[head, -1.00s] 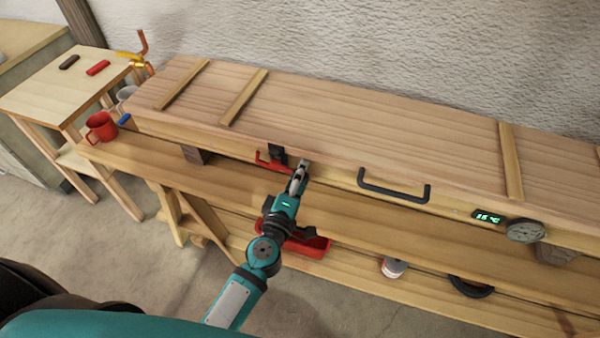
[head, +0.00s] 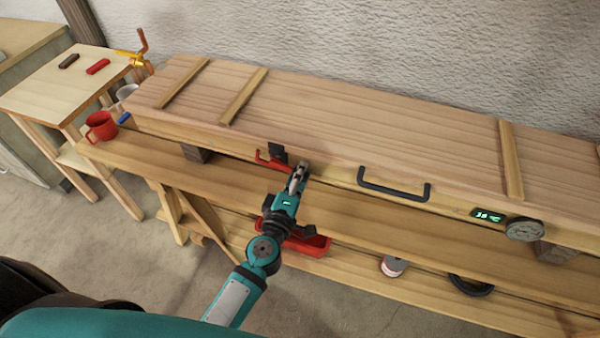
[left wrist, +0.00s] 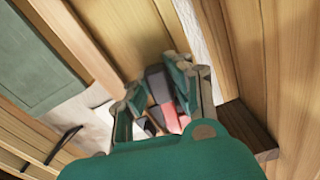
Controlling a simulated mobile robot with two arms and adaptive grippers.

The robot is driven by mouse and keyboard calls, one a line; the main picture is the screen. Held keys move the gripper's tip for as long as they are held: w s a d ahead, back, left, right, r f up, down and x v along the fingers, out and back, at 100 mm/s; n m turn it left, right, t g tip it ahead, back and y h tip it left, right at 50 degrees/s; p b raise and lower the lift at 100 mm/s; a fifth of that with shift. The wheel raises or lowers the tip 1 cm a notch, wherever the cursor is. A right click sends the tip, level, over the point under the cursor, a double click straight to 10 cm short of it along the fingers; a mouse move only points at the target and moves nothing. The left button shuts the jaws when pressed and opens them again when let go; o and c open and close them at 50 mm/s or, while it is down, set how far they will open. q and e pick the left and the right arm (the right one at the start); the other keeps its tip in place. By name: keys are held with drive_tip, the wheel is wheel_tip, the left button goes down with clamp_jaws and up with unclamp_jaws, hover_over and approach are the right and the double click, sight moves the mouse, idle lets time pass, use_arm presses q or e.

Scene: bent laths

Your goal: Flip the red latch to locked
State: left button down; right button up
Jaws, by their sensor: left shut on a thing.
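The red latch (head: 268,161) with its dark block (head: 278,152) is on the front edge of the long wooden chest, left of the black handle. My left gripper (head: 300,168) is at the right end of the latch, its fingers closed on it and partly hiding it. In the left wrist view the red latch (left wrist: 170,118) and a dark part show between the fingers (left wrist: 158,88). I cannot tell the lever's exact angle there. My right gripper is not in view.
The chest (head: 380,130) has a black handle (head: 395,188), a green display (head: 488,216) and a round gauge (head: 525,230). A red mug (head: 101,126) stands at the bench's left end.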

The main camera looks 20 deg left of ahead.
use_arm(q)
drive_tip(key=shift+f, duration=0.1)
drive_tip(key=a+f+m+p, duration=0.4)
drive_tip(key=a+f+m, duration=0.1)
drive_tip(key=m, duration=1)
drive_tip(key=shift+a+m, duration=0.4)
drive_tip(key=shift+a, duration=0.35)
drive_tip(key=shift+w, duration=0.1)
drive_tip(key=c, duration=1.2)
unclamp_jaws()
drive_tip(key=shift+o, duration=0.2)
drive_tip(key=s, duration=1.2)
drive_tip(key=shift+a, duration=0.25)
